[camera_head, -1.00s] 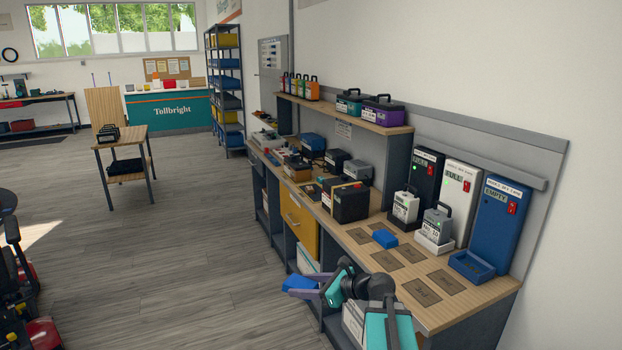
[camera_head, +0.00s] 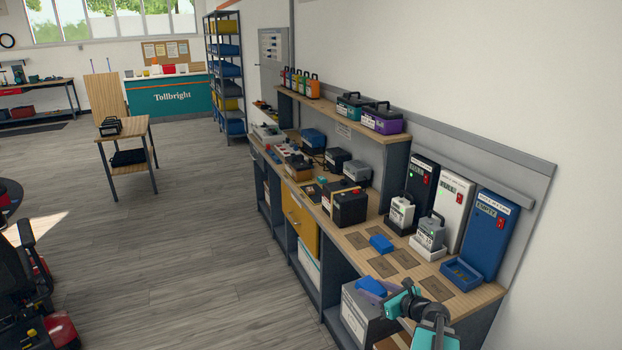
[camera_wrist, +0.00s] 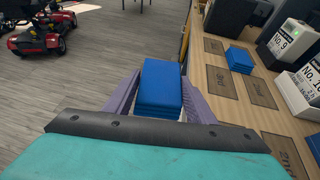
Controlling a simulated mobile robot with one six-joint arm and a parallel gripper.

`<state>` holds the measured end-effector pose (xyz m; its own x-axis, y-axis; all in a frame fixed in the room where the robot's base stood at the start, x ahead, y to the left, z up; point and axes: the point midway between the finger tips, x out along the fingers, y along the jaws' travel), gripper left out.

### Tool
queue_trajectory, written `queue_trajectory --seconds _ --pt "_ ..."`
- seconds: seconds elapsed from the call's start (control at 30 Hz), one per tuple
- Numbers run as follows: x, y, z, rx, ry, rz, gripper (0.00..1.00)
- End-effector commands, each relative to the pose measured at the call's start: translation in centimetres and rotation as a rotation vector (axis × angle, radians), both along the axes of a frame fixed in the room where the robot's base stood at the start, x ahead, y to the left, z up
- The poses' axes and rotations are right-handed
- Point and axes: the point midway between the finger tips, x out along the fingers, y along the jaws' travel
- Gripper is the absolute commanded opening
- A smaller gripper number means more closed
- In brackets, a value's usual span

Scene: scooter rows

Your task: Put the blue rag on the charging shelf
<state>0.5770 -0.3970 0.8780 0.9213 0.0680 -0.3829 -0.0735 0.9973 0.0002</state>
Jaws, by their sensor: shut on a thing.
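My gripper (camera_head: 372,291) is shut on a blue folded rag (camera_head: 369,285), at the front edge of the workbench. In the wrist view the purple fingers of my gripper (camera_wrist: 160,90) hold the blue rag (camera_wrist: 161,82) from both sides. A second blue folded cloth (camera_head: 381,243) lies on the wooden worktop (camera_head: 478,297) among dark marked rectangles; it also shows in the wrist view (camera_wrist: 239,60). Which surface is called the charging shelf cannot be read. A raised wooden shelf (camera_head: 331,112) runs above the far part of the bench.
Black (camera_head: 423,180), white (camera_head: 455,205) and blue (camera_head: 488,235) chargers stand along the back wall. A white battery (camera_head: 401,212) and a grey battery (camera_head: 430,232) stand before them. A blue tray (camera_head: 461,273) sits at right. Red scooters (camera_wrist: 37,38) stand on the floor at left.

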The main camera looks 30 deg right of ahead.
Motion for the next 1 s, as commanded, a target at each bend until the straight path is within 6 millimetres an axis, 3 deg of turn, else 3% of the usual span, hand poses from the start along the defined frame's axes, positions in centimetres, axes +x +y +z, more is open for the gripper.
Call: queue_trajectory --seconds 0.1,0.33,1.0 --pt "-1.9 -2.1 0.7 0.003 0.001 -0.059 0.29" --pt "-4.3 -4.4 0.4 0.002 0.0 -0.129 0.29" --pt "-4.8 -4.9 0.0 0.0 -0.001 -0.146 0.29"
